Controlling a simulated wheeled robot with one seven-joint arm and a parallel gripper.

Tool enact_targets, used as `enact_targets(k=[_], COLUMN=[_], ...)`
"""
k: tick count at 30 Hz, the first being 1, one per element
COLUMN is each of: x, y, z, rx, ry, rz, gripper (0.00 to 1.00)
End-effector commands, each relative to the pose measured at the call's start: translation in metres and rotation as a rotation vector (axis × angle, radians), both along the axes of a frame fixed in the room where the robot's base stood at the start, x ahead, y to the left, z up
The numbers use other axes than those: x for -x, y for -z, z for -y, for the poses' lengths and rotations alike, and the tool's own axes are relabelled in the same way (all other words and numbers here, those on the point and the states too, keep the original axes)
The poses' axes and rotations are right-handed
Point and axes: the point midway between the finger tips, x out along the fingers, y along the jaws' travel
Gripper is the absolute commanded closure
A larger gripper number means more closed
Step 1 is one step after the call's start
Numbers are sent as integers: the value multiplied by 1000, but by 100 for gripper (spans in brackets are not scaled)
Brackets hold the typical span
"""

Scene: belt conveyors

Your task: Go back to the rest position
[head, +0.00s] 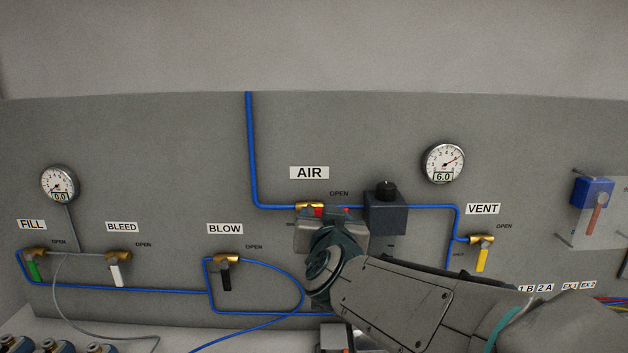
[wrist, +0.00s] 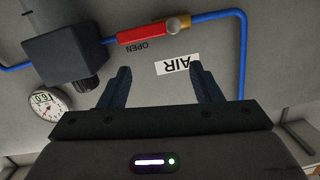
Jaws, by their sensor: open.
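My gripper (wrist: 160,88) is open in the wrist view, its two dark fingers apart with nothing between them. Beyond the fingers is the grey panel with the AIR label (wrist: 179,65), upside down in this view. The AIR valve's red handle (wrist: 145,31) lies along the blue pipe by the OPEN mark, apart from the fingers. In the head view my arm reaches in from the lower right. It covers part of the AIR valve (head: 307,206), and the fingertips are hidden there.
A dark regulator block (head: 386,213) sticks out right of the AIR valve. The FILL (head: 33,264), BLEED (head: 118,268), BLOW (head: 226,270) and VENT (head: 482,252) valves are on the panel. A blue switch (head: 592,192) is at far right. Loose hoses hang lower left.

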Motion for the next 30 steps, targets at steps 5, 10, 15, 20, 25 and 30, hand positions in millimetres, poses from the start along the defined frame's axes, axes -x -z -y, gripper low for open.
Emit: enact_targets(k=[5,10,15,20,25,30], x=[29,72,130,183,217,224], y=[42,91,140,171,185,187], z=[7,29,67,103,124,129], rx=[29,68,104,128,141,145], ry=[-148,-214,-194,-119,-57,-41], rz=[-205,-463,-755,-990,-1126,-1157], gripper=[42,42,42,42,42,42])
